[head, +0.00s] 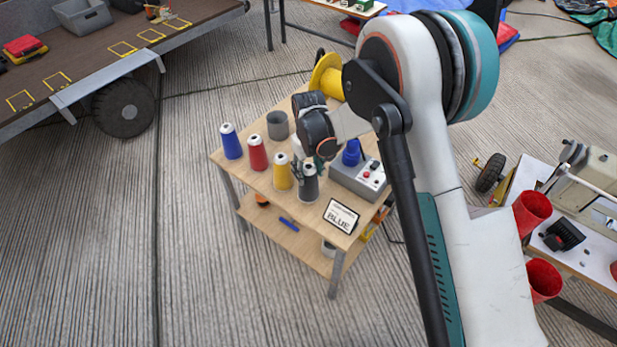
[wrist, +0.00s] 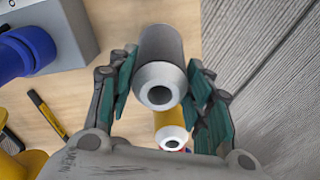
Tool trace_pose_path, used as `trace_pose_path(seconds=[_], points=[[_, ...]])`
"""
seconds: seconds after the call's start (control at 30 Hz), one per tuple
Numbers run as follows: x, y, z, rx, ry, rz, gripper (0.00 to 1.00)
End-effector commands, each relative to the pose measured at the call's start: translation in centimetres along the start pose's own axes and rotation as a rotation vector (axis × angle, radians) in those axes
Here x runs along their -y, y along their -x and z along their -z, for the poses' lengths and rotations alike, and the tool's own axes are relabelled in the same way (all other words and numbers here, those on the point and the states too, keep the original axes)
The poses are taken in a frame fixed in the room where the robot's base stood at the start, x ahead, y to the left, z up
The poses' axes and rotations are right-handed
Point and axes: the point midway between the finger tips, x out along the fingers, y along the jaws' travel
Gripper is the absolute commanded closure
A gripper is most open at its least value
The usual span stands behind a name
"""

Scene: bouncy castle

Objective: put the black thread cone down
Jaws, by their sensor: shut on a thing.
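The black thread cone (head: 309,186) is upright at the front of the small wooden table (head: 262,192), at the right end of a row of cones. My gripper (head: 304,168) is shut on it, reaching down from behind. In the wrist view the dark cone (wrist: 161,48) with its pale tip sits between the teal fingers. I cannot tell whether its base touches the tabletop. A yellow cone (head: 282,173) stands close to its left, and shows below it in the wrist view (wrist: 169,122). Red (head: 257,154) and blue (head: 231,143) cones stand further left.
A grey control box (head: 345,183) with a blue piece (head: 351,153) on top stands right of the cones. A card reading BLUE (head: 341,215) is at the near right corner.

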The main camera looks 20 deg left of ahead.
Motion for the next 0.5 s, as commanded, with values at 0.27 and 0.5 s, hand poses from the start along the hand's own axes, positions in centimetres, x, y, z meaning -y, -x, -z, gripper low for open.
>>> trace_pose_path(seconds=[0.27,0.5], points=[[0.0,-2.9,0.0,0.0,0.0,0.0,0.86],[0.0,-3.0,0.0,0.0,0.0,0.0,0.86]])
